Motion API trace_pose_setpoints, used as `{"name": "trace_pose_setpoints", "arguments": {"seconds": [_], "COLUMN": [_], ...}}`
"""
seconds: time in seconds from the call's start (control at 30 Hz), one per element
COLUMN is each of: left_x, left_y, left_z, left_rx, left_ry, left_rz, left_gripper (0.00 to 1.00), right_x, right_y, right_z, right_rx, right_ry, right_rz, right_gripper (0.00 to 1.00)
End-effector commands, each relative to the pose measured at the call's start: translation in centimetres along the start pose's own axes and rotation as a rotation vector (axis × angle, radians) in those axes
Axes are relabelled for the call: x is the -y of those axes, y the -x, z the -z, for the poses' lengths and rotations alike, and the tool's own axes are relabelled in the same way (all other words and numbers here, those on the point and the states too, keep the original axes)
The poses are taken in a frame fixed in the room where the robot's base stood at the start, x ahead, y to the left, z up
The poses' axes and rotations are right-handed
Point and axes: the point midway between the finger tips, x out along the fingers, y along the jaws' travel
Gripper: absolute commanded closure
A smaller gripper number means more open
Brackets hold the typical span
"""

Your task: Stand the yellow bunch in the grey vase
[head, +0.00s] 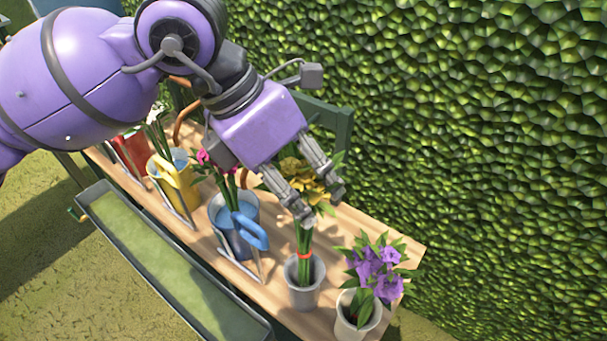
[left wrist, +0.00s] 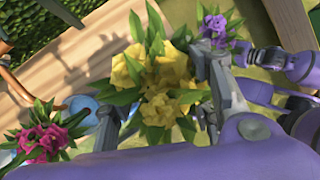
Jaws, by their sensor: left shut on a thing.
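The yellow bunch (head: 312,184) has yellow flowers, green leaves and long green stems tied with a red band. My left gripper (head: 320,203) is shut on it just below the flowers and holds it upright. In the left wrist view the yellow flowers (left wrist: 160,80) show between the two fingers. The grey vase (head: 304,292) stands on the wooden bench under the bunch. The stems reach down to its mouth and their lower ends are hidden by its rim; I cannot tell how deep they are. My right gripper is not in view.
A pale pot of purple flowers (head: 380,271) stands close on the right of the vase. A blue watering can (head: 236,228) with pink flowers and a yellow can (head: 177,181) stand to the left on the bench (head: 388,232). A green hedge (head: 480,150) rises behind.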

Motion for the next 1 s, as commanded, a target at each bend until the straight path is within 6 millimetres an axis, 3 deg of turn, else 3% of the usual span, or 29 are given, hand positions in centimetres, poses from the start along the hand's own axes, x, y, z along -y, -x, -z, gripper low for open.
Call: {"name": "trace_pose_setpoints", "arguments": {"seconds": [1.0], "left_x": [-1.8], "left_y": [-7.2], "left_z": [3.0], "left_rx": [0.0], "left_ry": [0.0], "left_rz": [0.002], "left_gripper": [1.0], "right_x": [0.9], "right_y": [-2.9], "right_z": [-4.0], "right_rx": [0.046], "right_ry": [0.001], "right_rz": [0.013], "right_gripper": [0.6]}}
